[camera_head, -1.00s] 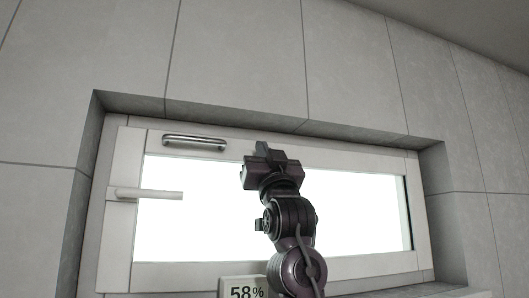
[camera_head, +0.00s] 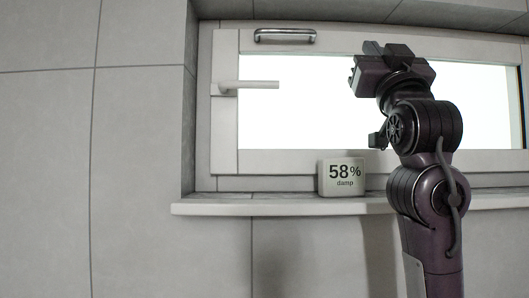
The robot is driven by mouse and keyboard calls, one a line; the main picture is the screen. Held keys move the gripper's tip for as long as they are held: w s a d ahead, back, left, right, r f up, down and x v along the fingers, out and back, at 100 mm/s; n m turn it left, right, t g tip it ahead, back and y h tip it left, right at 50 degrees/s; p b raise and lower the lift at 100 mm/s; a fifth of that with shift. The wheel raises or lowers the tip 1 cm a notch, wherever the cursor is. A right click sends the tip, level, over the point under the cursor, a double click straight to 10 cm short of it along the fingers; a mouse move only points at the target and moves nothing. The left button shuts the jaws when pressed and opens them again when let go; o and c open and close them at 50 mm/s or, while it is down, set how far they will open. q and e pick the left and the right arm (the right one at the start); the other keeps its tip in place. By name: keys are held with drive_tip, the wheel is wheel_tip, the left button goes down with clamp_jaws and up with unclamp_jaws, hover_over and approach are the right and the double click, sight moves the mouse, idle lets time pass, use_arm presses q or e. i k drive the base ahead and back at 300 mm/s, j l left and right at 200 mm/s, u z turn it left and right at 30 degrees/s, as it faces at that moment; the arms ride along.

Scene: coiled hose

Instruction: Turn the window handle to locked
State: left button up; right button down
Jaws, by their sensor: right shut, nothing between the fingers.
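The white window handle (camera_head: 250,85) sits on the left side of the window frame (camera_head: 224,130), its lever pointing right, horizontal. A metal pull bar (camera_head: 285,36) is on the top rail of the window. My right gripper (camera_head: 376,50) is raised in front of the glass, to the right of the handle and apart from it. Its fingers are shut and hold nothing. My right arm hides part of the pane and the lower frame. My left gripper is not in view.
The tiled wall (camera_head: 140,150) to the left is bare. The space between handle and gripper is clear.

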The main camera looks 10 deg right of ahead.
sight(224, 88)
drive_tip(key=k+j, duration=0.15)
drive_tip(key=k, duration=0.35)
drive_tip(key=k+j, duration=0.2)
drive_tip(key=k, duration=0.3)
